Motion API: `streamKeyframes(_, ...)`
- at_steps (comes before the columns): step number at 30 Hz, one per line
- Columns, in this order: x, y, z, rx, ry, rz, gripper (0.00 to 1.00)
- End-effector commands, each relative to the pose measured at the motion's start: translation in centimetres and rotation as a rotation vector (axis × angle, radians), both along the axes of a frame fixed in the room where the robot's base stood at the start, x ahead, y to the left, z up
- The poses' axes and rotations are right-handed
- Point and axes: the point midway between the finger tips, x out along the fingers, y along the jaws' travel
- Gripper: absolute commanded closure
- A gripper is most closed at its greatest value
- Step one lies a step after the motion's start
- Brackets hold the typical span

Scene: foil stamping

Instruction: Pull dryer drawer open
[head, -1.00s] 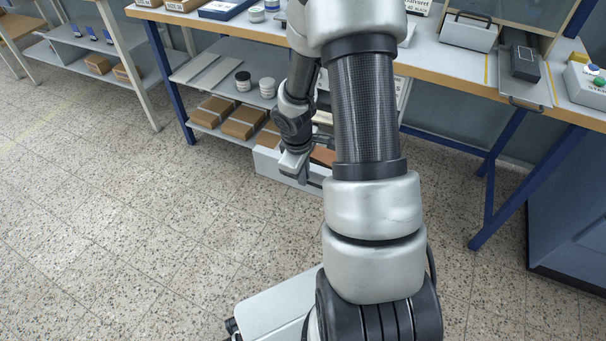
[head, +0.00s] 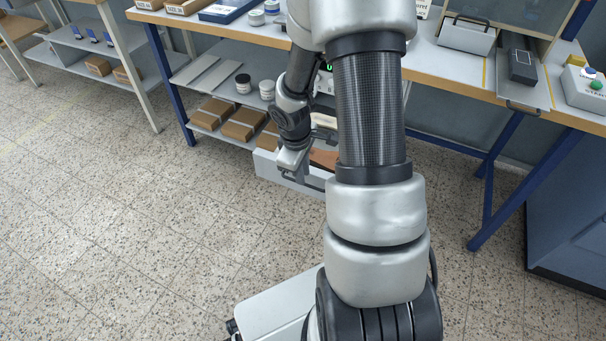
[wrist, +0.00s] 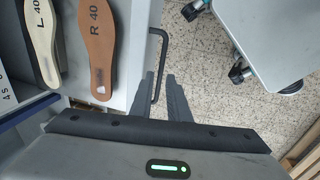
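The dryer drawer (head: 274,172) is a white box under the workbench, standing pulled out. In the wrist view its inside (wrist: 122,78) shows a cream insole marked L 40 (wrist: 42,40) and a brown insole marked R 40 (wrist: 97,45). A dark bar handle (wrist: 163,50) sticks out from its front. My gripper (wrist: 160,78) is at this handle, its two dark fingers close together with the bar between their tips. It looks shut on the handle, though finger contact is hard to see. In the head view my gripper (head: 292,168) is at the drawer front, and my arm hides the drawer's right part.
The workbench (head: 440,62) with its blue legs stands over the drawer. Brown boxes (head: 243,124) and jars (head: 243,83) sit on the shelves left of it. A dark blue cabinet (head: 570,215) stands at the right. The speckled floor in front is clear.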

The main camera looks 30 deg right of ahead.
Motion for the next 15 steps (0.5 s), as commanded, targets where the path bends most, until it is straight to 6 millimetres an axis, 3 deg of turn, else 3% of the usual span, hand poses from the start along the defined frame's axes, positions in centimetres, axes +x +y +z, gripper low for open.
streamKeyframes(1, 0.0, 0.1, 1.9, -0.001, -0.005, 0.0, 0.84)
streamKeyframes(6, -0.6, 0.7, 6.1, -0.001, -0.004, -0.001, 0.84)
streamKeyframes(15, -1.4, 1.7, 12.2, -0.002, -0.001, 0.0, 0.84)
